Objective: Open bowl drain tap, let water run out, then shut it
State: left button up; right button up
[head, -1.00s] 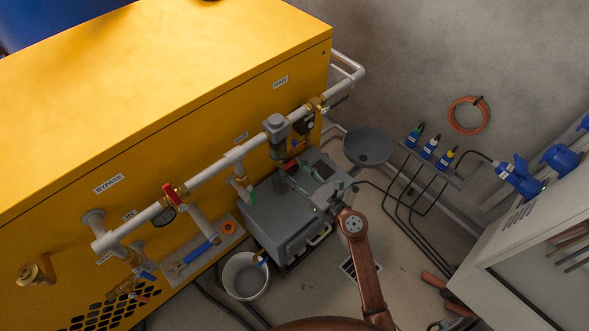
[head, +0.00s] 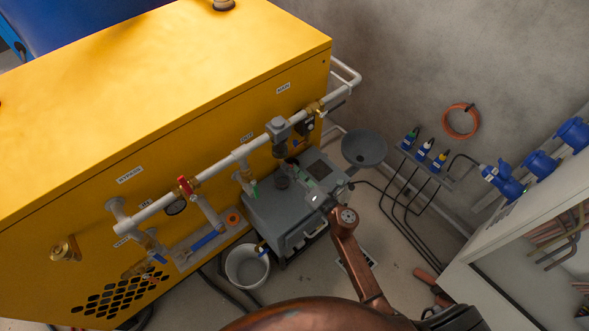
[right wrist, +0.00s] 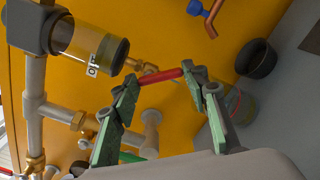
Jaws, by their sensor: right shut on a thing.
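The filter bowl (head: 280,150) hangs under a grey head on the white pipe, on the front of the yellow unit. In the right wrist view the clear bowl (right wrist: 88,45) lies tilted at the upper left, with a dark lower collar. My right gripper (right wrist: 162,78) has its green fingers on either side of a red tap lever (right wrist: 160,76) beside the bowl's lower end, and is shut on it. In the head view this gripper (head: 293,168) is just below the bowl, and its tips are hard to make out. No water stream can be made out. My left gripper is not in view.
A grey box (head: 275,215) stands on the floor below the bowl. A white bucket (head: 247,268) stands left of it. A grey funnel (head: 364,147) is at the right. Another red-handled valve (head: 186,186) is on the pipe. A white cabinet (head: 500,235) borders the right.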

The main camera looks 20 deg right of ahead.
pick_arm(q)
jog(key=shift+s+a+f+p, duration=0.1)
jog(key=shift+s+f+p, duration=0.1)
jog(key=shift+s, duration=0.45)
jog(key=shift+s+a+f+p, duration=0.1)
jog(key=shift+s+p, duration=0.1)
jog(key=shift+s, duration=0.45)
pick_arm(e)
jog(key=shift+m, duration=1)
jog(key=shift+f, duration=0.1)
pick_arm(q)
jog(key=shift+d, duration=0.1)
pick_arm(e)
jog(key=o, duration=1.2)
jog(key=shift+c, duration=0.2)
jog(key=v, duration=1.2)
